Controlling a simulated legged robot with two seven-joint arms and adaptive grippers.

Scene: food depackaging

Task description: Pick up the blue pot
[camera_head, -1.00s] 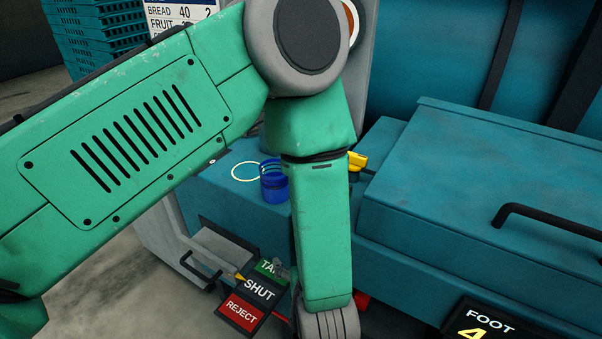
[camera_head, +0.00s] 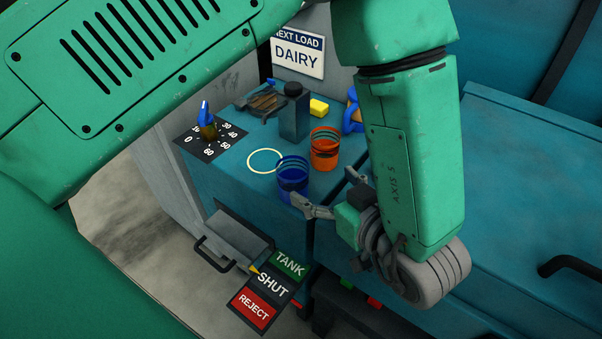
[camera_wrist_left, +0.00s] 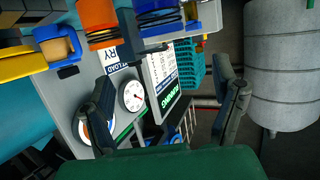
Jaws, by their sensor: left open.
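The blue pot (camera_head: 292,180) stands upright on the teal worktop, beside a pale ring marking (camera_head: 266,161) and in front of the orange pot (camera_head: 324,150). My left gripper (camera_head: 322,186) is open and empty, low at the right of the blue pot. One fingertip is close to the pot's lower right side; I cannot tell whether it touches. In the left wrist view the blue pot (camera_wrist_left: 158,18) is at the top, beyond the open fingers (camera_wrist_left: 165,72), with the orange pot (camera_wrist_left: 97,14) left of it. My right gripper is out of view.
The TANK/SHUT/REJECT panel (camera_head: 272,287) is in front. A teal lidded box (camera_head: 530,180) fills the right.

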